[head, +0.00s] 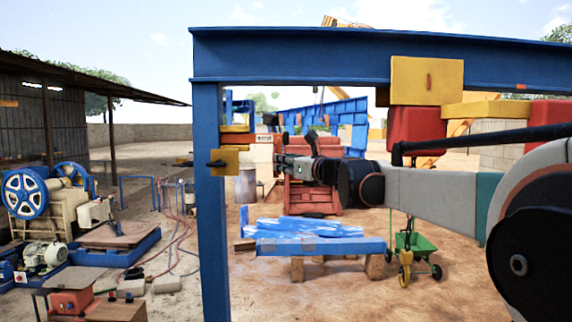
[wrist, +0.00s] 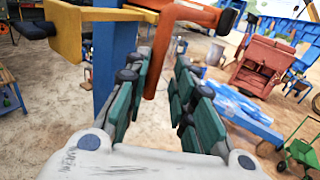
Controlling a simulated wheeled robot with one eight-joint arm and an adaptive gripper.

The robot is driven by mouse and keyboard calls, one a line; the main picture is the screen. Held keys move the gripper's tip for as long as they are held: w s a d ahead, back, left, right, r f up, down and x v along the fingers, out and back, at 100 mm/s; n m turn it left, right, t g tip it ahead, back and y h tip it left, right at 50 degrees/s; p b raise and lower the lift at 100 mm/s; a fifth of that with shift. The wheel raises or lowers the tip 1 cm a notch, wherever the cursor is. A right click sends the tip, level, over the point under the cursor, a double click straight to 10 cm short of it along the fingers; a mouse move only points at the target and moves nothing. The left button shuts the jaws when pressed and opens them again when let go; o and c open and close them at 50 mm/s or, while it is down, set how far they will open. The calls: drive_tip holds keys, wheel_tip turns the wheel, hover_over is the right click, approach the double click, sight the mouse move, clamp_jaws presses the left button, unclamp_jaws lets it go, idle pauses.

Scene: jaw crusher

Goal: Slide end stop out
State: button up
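An orange bent bar (wrist: 152,82), which looks like the end stop, hangs down between my gripper's fingers in the wrist view. Its upper arm (wrist: 200,14) runs right to a black end. It meets yellow brackets (wrist: 68,32) on the blue post (wrist: 106,62). In the head view, the orange bar (head: 262,138) juts right from the post (head: 212,250). My gripper (wrist: 162,62) is open, with green-padded fingers either side of the bar's hanging leg; the leg appears nearer the left finger. Contact cannot be told. In the head view my gripper (head: 286,152) is small and partly merged with the bar.
A blue overhead beam (head: 320,58) spans above my arm, with a yellow plate (head: 427,80) and a red block (head: 417,128) hanging from it. A blue-topped bench (head: 320,246) and green cart (head: 415,243) stand below. Machinery (head: 65,215) is at the left.

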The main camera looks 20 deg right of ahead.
drive_tip(key=shift+s+d, duration=0.1)
drive_tip(key=v, duration=0.7)
drive_tip(key=shift+s, duration=0.25)
